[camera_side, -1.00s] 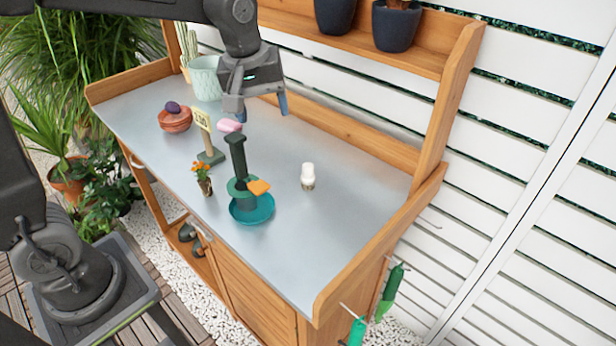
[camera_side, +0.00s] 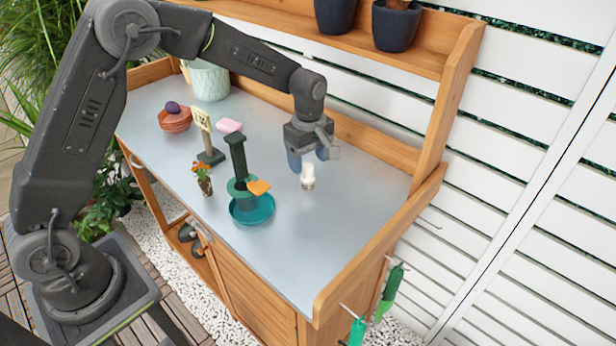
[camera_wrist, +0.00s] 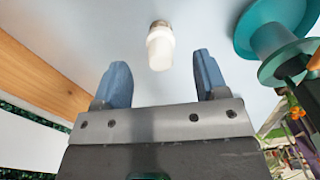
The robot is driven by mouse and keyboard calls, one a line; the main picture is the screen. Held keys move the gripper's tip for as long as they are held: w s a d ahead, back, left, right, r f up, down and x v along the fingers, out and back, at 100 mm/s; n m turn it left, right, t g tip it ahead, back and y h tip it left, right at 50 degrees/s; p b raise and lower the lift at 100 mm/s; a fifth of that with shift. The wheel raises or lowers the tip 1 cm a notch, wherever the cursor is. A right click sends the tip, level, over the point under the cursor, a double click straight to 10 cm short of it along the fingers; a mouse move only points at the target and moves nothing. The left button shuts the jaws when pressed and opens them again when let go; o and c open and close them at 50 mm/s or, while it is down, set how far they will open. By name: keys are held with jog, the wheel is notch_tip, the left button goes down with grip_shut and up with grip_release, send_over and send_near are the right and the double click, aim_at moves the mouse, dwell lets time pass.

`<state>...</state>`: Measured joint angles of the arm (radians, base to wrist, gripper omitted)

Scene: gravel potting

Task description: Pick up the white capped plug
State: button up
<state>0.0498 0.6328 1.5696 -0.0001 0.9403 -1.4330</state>
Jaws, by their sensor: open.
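The white capped plug (camera_side: 308,176) stands upright on the grey bench top, right of the teal dish. It has a white upper part and a darker, tan-looking base. My gripper (camera_side: 308,161) is open just above and behind it in the side view, with blue fingertips. In the wrist view the plug (camera_wrist: 160,48) lies ahead of the open gripper (camera_wrist: 162,80), roughly centred between the two fingers. The fingers are apart from it and hold nothing.
A teal dish (camera_side: 266,214) with a dark green post stands left of the plug. A small orange-flowered pot (camera_side: 205,185), a sign on a stand (camera_side: 203,122) and a pink object (camera_side: 229,126) are farther left. The bench top (camera_side: 345,215) right of the plug is clear.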

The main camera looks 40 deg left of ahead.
aim_at(309, 177)
jog(key=shift+f, duration=3.05)
jog(key=c, duration=1)
jog(key=shift+r, duration=0.1)
